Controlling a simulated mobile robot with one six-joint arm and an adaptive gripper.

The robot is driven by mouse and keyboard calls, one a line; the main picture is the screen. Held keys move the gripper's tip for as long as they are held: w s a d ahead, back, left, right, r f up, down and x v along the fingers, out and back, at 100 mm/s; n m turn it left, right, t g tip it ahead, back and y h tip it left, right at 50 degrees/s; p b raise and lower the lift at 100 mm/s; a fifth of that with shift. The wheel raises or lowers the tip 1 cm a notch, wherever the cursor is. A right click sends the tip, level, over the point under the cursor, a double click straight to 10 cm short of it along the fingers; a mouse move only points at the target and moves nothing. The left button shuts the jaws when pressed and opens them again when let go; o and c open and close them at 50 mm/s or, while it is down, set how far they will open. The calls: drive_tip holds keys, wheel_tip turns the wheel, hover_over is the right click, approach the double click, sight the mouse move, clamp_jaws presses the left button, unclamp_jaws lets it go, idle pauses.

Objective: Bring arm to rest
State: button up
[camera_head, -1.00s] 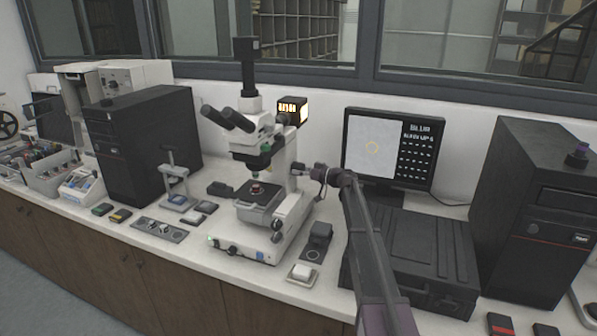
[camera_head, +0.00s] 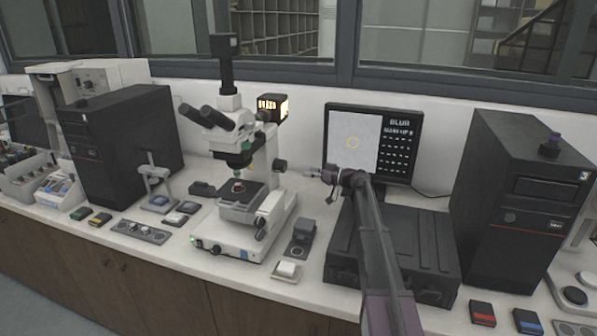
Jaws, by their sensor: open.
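My gripper (camera_head: 312,173) is at the end of my arm, which reaches in from the lower right. It hangs in the air near the right side of the microscope (camera_head: 233,130), in front of the monitor. The jaws are small in this view, open, and hold nothing that I can see. A small round reddish sample (camera_head: 239,186) sits on the microscope stage, under the objectives.
A black case (camera_head: 425,240) lies below my arm. Dark computer towers (camera_head: 125,140) stand left and right (camera_head: 530,190). A small white block (camera_head: 287,270) lies near the bench's front edge.

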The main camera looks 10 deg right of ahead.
drive_tip(key=shift+s+d, duration=0.3)
drive_tip(key=shift+d, duration=0.15)
